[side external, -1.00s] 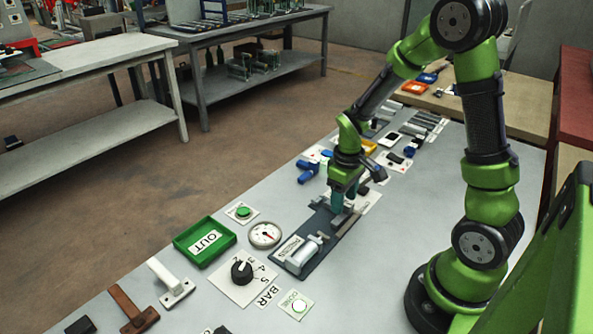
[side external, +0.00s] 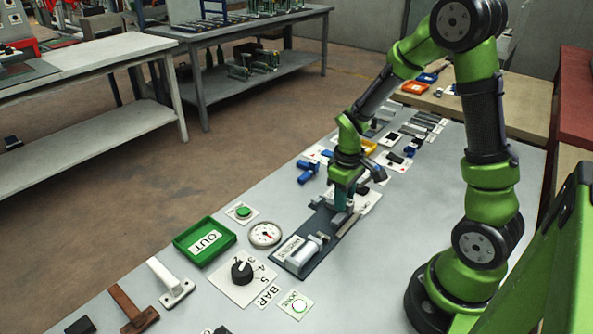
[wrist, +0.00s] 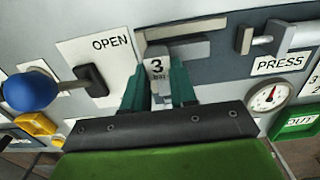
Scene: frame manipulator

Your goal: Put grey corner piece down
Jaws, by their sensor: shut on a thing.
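My gripper (side external: 343,204) points down over the far part of the dark fixture plate (side external: 312,262), which carries the PRESS label. In the wrist view its two teal fingers (wrist: 156,88) are shut on the grey corner piece (wrist: 157,52), which bears a "3 bar" label. The piece sits beside grey bars (wrist: 184,48) on the plate. I cannot tell whether it rests on the plate or is just above it. In the side view the fingers mostly hide it.
The press cylinder (side external: 305,253) stands at the plate's near end. A gauge (side external: 264,234), a green OUT tray (side external: 192,252) and a dial (side external: 242,271) lie to the left.

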